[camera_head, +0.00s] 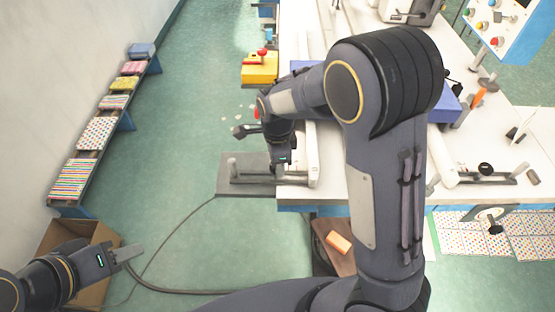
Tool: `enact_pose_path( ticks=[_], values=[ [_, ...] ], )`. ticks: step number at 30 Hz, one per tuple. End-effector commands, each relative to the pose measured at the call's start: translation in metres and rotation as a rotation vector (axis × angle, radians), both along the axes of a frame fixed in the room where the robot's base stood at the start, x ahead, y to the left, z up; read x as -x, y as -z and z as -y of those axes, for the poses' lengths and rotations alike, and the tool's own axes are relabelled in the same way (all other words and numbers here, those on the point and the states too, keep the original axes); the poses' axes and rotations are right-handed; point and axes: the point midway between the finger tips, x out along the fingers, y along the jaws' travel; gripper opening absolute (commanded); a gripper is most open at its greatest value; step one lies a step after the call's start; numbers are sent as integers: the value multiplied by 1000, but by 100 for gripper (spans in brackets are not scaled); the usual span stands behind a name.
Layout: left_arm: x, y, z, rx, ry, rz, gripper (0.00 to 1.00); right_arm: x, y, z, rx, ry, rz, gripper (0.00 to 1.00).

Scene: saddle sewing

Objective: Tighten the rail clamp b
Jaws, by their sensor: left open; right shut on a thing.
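My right gripper (280,168) points down at the near left corner of the white table. It is shut on a small part of the clamp fitting there, mostly hidden by the fingers. A similar fitting with a black knob (485,169) and a grey bar (500,178) sits at the table's right. I cannot tell from labels which is rail clamp b. My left gripper (128,255) is open and empty at lower left, away from the table.
My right arm hides much of the table (325,190). A yellow box with a red knob (260,68) stands beyond the gripper. A cardboard box (75,238) is by my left gripper. A cable (195,291) crosses the floor. A shelf with folded fabrics (97,133) lines the wall.

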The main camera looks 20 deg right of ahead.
Motion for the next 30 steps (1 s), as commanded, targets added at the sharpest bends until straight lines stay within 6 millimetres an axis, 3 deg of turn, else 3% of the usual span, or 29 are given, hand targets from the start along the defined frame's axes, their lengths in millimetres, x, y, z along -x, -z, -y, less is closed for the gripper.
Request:
enact_pose_path(
  ticks=[16, 17, 21, 30],
  values=[
    [0, -1, 0, 0, 0, 0, 42, -1, -1, 0, -1, 27, 3, 15],
    [0, -1, 0, 0, 0, 0, 42, -1, -1, 0, -1, 27, 3, 39],
    [0, -1, 0, 0, 0, 0, 42, -1, -1, 0, -1, 26, 2, 57],
    [0, -1, 0, 0, 0, 0, 42, 0, -1, 0, -1, 25, 2, 60]
  ],
)
